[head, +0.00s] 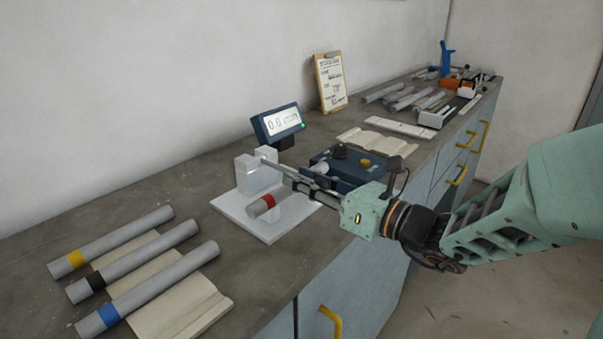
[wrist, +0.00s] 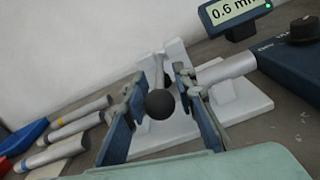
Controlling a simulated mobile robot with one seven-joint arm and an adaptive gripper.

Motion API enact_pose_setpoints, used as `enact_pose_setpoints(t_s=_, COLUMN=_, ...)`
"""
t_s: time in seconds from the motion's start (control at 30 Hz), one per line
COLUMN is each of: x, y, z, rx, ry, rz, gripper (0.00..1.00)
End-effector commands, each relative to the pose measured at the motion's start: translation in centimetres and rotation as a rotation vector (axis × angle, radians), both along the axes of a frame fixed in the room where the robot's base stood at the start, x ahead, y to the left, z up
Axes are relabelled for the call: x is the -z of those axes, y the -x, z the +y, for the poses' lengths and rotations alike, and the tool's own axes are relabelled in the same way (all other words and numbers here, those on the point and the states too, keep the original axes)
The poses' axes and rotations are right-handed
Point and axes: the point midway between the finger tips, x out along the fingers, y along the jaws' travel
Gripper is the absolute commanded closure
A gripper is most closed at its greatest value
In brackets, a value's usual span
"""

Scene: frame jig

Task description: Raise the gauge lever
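The gauge stands on a white base plate (head: 236,211) with a white upright block (head: 258,176). A grey tube with a red band (head: 266,203) lies on it; the tube also shows in the wrist view (wrist: 228,68). The gauge lever ends in a dark ball knob (wrist: 161,104), seen in the wrist view in front of the white block. My gripper (wrist: 159,82) is open, with one finger on each side of the lever and knob, apparently not touching. In the head view my gripper (head: 292,180) hides the knob and most of the lever.
A display (head: 279,123) stands behind the gauge and reads 0.6 mm in the wrist view (wrist: 236,12). A dark blue box with knobs (head: 345,170) is close on the right. Banded tubes (head: 130,262) lie on cream supports at the left. A clipboard (head: 330,82) leans on the wall.

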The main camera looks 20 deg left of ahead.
Motion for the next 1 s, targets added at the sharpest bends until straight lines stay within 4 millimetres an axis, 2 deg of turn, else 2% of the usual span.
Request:
enact_pose_setpoints(t_s=0.03, x=0.1, y=-0.2, z=0.9, rx=-0.004, ry=-0.002, rz=0.000, gripper=0.75)
enact_pose_setpoints(t_s=0.2, x=0.0, y=-1.0, z=2.5, rx=-0.002, ry=0.000, rz=0.000, gripper=0.75)
enact_pose_setpoints(t_s=0.57, x=0.0, y=-1.2, z=2.9, rx=0.001, ry=-0.001, rz=0.000, gripper=0.75)
enact_pose_setpoints(t_s=0.8, x=0.0, y=-1.2, z=2.9, rx=0.000, ry=-0.001, rz=0.000, gripper=1.00)
enact_pose_setpoints(t_s=1.0, x=0.0, y=-1.1, z=3.0, rx=-0.002, ry=0.000, rz=0.000, gripper=1.00)
